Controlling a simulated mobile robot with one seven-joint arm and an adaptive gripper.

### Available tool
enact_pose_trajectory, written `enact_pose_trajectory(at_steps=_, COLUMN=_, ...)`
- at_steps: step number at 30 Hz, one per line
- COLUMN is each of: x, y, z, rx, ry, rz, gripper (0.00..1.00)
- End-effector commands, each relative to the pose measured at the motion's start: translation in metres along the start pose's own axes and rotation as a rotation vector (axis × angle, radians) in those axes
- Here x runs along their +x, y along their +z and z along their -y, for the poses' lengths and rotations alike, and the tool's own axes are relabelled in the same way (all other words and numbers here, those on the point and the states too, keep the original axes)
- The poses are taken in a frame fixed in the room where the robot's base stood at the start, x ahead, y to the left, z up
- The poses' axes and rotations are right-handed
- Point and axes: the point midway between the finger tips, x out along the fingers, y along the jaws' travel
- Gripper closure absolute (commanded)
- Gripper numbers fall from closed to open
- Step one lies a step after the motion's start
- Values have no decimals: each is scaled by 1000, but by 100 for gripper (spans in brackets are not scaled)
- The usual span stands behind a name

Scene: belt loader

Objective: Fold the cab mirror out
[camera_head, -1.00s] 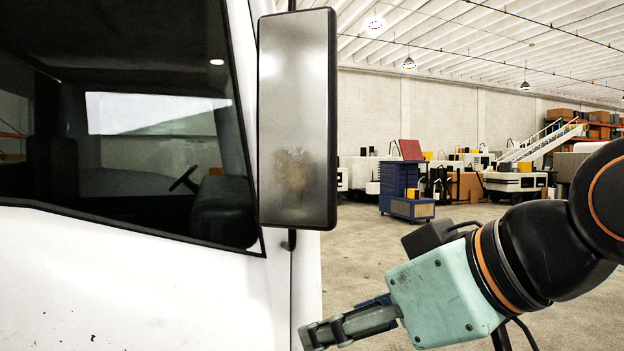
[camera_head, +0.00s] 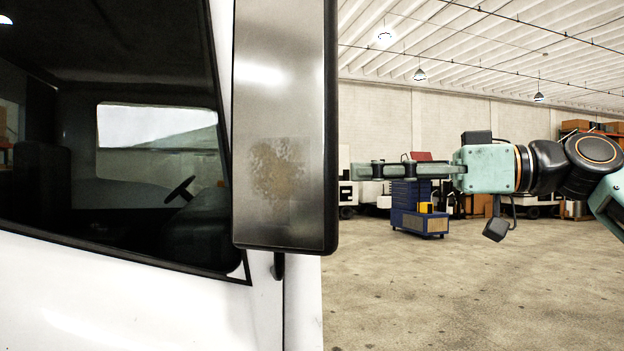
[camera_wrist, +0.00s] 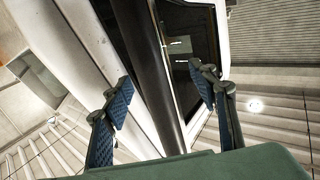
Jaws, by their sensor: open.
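The cab mirror (camera_head: 283,130) is a tall, dark-framed panel with a brownish smudge on its glass. It stands upright at the edge of the white cab (camera_head: 130,300), beside the side window. My gripper (camera_head: 354,171) points left, level, and its fingertips appear just right of the mirror's outer edge. Whether they touch it cannot be told in the head view. In the wrist view, my gripper (camera_wrist: 160,92) has its blue-padded fingers apart. A long dark bar, apparently the mirror's edge (camera_wrist: 145,60), runs between them. The white cab body and dark glass show behind.
A blue tool cabinet (camera_head: 411,205) stands on the floor far behind my gripper. White vehicles and shelving line the back wall. The concrete floor (camera_head: 450,300) at right is clear.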

Motion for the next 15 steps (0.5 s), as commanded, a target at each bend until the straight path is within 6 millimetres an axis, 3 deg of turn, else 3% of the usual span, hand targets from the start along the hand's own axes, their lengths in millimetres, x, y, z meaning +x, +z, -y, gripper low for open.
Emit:
enact_pose_trajectory(at_steps=8, x=17, y=3, z=-14, rx=4, ry=-27, rz=-18, gripper=46)
enact_pose_trajectory(at_steps=15, x=58, y=1, z=-12, rx=4, ry=-28, rz=-18, gripper=46)
